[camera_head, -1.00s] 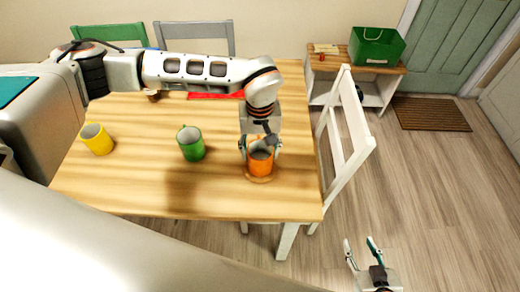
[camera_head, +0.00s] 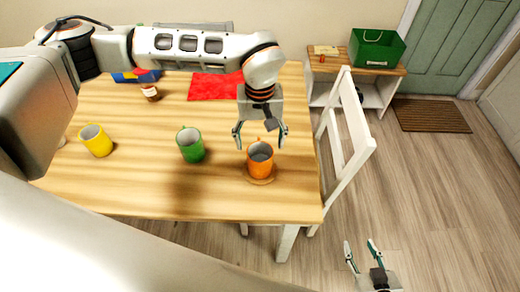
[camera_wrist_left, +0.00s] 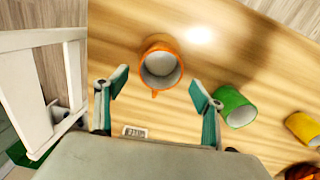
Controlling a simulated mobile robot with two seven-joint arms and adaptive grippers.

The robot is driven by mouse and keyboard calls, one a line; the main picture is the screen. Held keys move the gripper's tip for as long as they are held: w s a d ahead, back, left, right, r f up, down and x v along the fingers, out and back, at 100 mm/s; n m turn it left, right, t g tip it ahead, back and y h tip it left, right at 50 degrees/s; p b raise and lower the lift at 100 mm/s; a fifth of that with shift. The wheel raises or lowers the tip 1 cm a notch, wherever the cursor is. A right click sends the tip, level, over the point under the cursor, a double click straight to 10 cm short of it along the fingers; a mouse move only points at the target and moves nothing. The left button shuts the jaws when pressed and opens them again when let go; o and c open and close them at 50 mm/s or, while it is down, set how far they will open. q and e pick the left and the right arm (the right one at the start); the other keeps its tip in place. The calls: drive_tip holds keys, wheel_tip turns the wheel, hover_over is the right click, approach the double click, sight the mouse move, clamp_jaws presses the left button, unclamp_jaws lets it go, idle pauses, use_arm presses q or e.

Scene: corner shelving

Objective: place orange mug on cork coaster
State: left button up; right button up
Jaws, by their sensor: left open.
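The orange mug (camera_head: 260,161) stands upright on the round cork coaster (camera_head: 262,181) near the table's right front corner. The coaster shows as a thin rim around the mug's base. My left gripper (camera_head: 260,140) is open and empty, above and just behind the mug, with its fingers apart from it. My right gripper (camera_head: 362,248) is open and empty at the lower right, over the floor.
A green mug (camera_head: 190,146) and a yellow mug (camera_head: 96,141) stand to the left on the table (camera_head: 130,185). A red cloth (camera_head: 215,86) and small jar (camera_head: 151,93) lie further back. A white chair (camera_head: 343,130) stands close to the table's right edge.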

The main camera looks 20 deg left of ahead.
use_arm(q)
wheel_tip(320, 180, up, 7)
drive_tip(key=shift+f, duration=0.15)
idle(0.6)
